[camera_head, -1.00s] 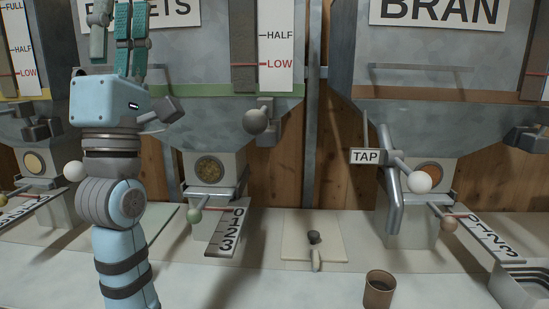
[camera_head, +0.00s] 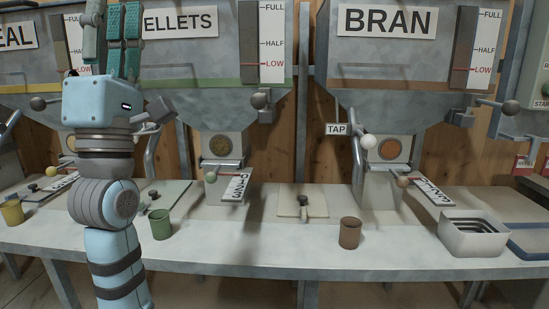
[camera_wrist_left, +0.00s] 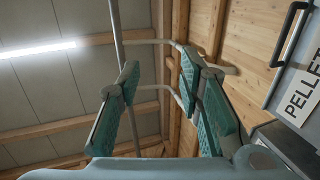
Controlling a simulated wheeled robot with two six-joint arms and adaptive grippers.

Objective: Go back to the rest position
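My left gripper (camera_head: 109,20) points straight up at the left of the head view, in front of the pellets hopper. Its teal finger pads are apart. In the left wrist view the gripper (camera_wrist_left: 158,85) is open and empty, with the ceiling and wooden wall beyond it. My right gripper is not in view.
A long bench (camera_head: 270,246) runs across ahead, with floor in front. It carries a yellow cup (camera_head: 12,213), a green cup (camera_head: 160,224), a brown cup (camera_head: 349,233) and a metal tray (camera_head: 474,240). The pellets hopper (camera_head: 208,70) and bran hopper (camera_head: 400,75) stand behind.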

